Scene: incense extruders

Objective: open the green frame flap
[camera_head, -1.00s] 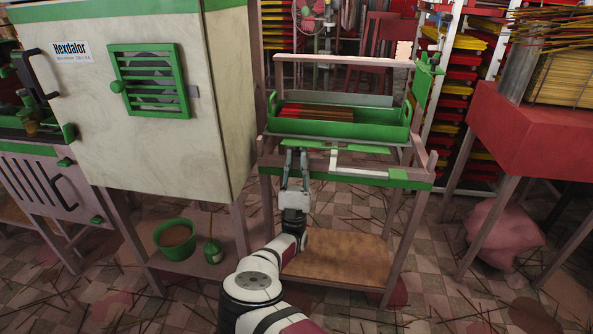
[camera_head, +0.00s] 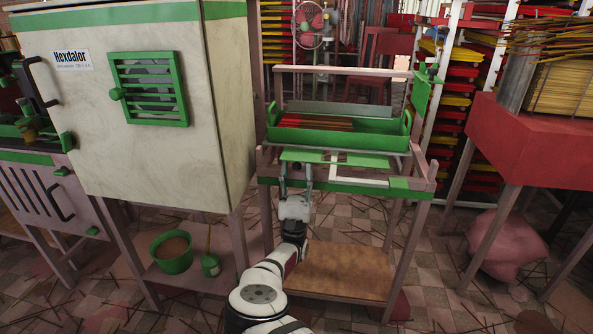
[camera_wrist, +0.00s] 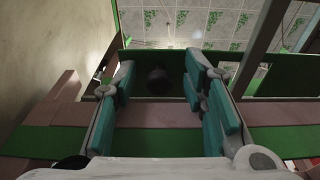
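The green flap (camera_head: 340,158) lies along the front of the pinkish wooden frame (camera_head: 430,172), just in front of the green tray. A pale bar crosses its right part. My gripper (camera_head: 295,166) is at the left part of the flap, fingers pointing at it. In the wrist view my gripper (camera_wrist: 160,78) has its teal-padded fingers wide apart, with nothing clamped. A green panel (camera_wrist: 158,62) with a dark round knob (camera_wrist: 158,82) shows between the fingers. Whether the fingers touch the flap cannot be told.
The green tray (camera_head: 340,142) holds dark red sticks. A pale cabinet (camera_head: 210,60) with a green louvred vent (camera_head: 150,88) stands close on the left. A red stand (camera_head: 530,140) is on the right. A lower wooden shelf (camera_head: 340,270) is bare.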

